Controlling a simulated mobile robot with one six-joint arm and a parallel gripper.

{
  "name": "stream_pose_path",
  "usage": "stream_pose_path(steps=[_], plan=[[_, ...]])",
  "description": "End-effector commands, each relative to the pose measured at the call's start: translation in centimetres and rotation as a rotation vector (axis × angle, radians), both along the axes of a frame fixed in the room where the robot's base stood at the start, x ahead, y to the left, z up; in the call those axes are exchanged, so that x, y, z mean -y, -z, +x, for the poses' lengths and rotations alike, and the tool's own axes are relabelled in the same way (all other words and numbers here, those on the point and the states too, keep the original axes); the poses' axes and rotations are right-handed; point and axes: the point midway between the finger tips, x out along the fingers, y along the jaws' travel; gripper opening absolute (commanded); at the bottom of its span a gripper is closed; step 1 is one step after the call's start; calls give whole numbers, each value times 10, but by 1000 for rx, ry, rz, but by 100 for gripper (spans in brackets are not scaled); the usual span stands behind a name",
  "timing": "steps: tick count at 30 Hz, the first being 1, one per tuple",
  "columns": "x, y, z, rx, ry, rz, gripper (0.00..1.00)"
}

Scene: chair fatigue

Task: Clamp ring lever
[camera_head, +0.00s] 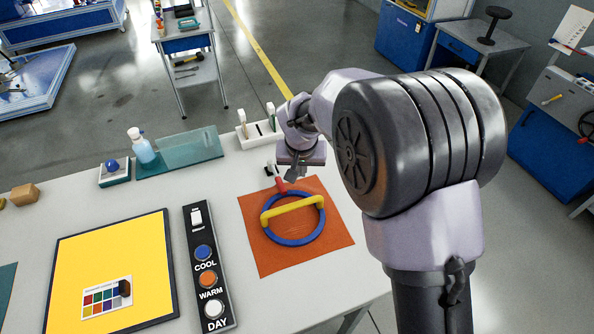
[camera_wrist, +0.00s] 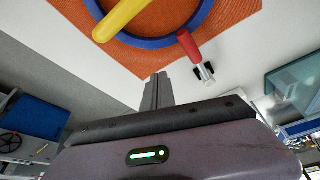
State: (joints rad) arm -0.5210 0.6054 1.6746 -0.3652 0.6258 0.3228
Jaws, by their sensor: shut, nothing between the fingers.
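A blue ring (camera_head: 291,243) with a yellow bar (camera_head: 292,208) across it lies on an orange mat (camera_head: 330,245). A red lever (camera_head: 281,186) with a pale metal end sticks out from the ring's far side. In the head view, my gripper (camera_head: 293,173) is just right of the lever, close to the mat's far edge.
A black button panel (camera_head: 209,265) and a yellow board (camera_head: 115,265) lie to the left on the white table. A white holder (camera_head: 253,135) with upright tools and a glass plate (camera_head: 180,153) stand at the back. A small black block (camera_wrist: 199,72) sits by the lever's end.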

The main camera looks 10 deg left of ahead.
Motion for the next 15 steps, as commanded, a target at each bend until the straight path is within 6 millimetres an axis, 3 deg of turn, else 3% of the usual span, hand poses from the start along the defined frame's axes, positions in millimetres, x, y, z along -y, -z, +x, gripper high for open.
stream_pose_path(steps=[1, 6, 10, 15], plan=[[-5, -20, -2, 5, -3, 2, 0], [-16, -57, -9, 5, -2, 1, 0], [-22, -76, -13, 7, -3, 1, 0], [-25, -86, -15, 5, -2, 0, 0]])
